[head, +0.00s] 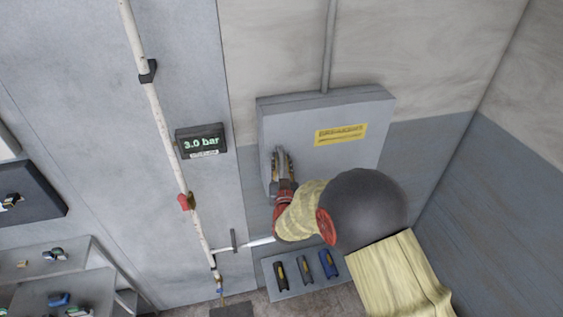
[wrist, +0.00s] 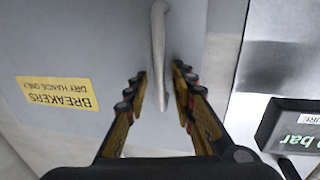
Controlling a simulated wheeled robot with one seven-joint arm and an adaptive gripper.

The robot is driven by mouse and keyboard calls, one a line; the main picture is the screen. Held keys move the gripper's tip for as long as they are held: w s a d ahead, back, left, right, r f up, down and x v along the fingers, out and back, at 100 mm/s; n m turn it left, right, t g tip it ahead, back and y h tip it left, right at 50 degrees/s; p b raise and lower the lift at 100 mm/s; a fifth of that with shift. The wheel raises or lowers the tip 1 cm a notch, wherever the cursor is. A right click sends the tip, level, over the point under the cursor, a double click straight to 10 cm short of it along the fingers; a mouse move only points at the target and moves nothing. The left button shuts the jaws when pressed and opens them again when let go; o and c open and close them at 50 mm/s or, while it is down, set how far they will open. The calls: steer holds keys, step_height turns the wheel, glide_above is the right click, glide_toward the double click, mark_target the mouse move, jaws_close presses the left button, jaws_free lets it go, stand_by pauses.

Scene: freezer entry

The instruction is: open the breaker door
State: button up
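The grey breaker box (head: 300,118) hangs on the wall with a yellow "BREAKERS" label (head: 340,134) on its door. The door looks closed. In the wrist view the door (wrist: 85,45) fills the left and middle, with its label (wrist: 57,93) upside down. A pale bar handle (wrist: 158,45) stands up from the door near its edge. My gripper (wrist: 158,82) is open, with one finger on each side of the handle and a narrow gap showing on both sides. In the head view my gripper (head: 282,158) is at the door's left part and hides the handle.
A display reading 3.0 bar (head: 201,142) is on the wall left of the box, beside a white pipe (head: 160,110) with a red valve. A low panel with several dark and blue handles (head: 302,275) lies below. Shelves (head: 60,275) stand at lower left.

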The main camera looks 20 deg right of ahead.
steer(key=c, duration=0.3)
jaws_close()
stand_by(0.6)
